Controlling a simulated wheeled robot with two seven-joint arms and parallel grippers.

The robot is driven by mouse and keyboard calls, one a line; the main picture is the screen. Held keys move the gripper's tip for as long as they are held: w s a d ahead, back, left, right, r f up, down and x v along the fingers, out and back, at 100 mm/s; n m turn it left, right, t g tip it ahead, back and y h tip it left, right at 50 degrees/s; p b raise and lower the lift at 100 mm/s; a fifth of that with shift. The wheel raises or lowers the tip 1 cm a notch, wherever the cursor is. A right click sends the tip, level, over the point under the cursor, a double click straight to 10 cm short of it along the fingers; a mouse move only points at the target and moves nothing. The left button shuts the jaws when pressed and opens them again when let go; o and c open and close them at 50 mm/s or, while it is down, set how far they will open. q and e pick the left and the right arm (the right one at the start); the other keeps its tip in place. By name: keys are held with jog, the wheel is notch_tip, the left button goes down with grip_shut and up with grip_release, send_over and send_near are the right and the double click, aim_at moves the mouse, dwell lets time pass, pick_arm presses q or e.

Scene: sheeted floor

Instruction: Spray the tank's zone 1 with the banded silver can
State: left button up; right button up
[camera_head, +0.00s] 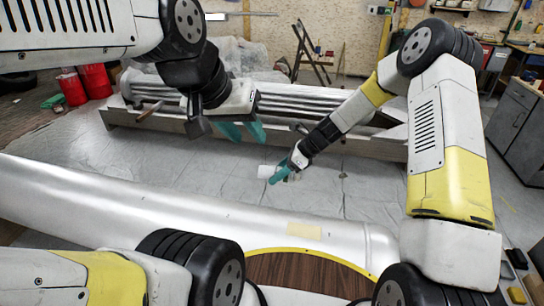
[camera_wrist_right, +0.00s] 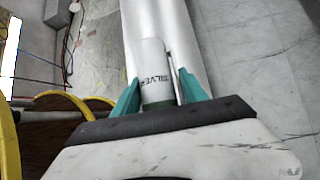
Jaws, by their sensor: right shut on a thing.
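The tank (camera_head: 150,200) is a long silver cylinder lying across the front of the head view. A pale yellowish patch (camera_head: 304,231) is on its right part; no zone number is readable. My right gripper (camera_head: 281,174) is beyond the tank, shut on the silver can (camera_head: 265,171). In the right wrist view the can (camera_wrist_right: 154,68) reads "SILVER" and has a green band low down between the teal fingers (camera_wrist_right: 160,95). The tank (camera_wrist_right: 186,25) runs behind it there. My left gripper (camera_head: 243,132) is open and empty, pointing down, higher in the head view.
A long low trough with metal pipes (camera_head: 145,119) lies behind the grippers. Red buckets (camera_head: 97,80) stand at the back left, a stepladder (camera_head: 303,55) at the back, and a grey cabinet (camera_head: 510,117) at the right. The sheeted floor (camera_head: 180,160) between tank and trough is mostly clear.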

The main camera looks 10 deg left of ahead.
jog(key=d, duration=1.5)
jog(key=shift+s, duration=0.3)
jog(key=shift+o, duration=0.8)
grip_shut()
jog(key=a, duration=2.1)
jog(key=shift+w+a, duration=0.4)
grip_release()
jog(key=shift+c, duration=0.8)
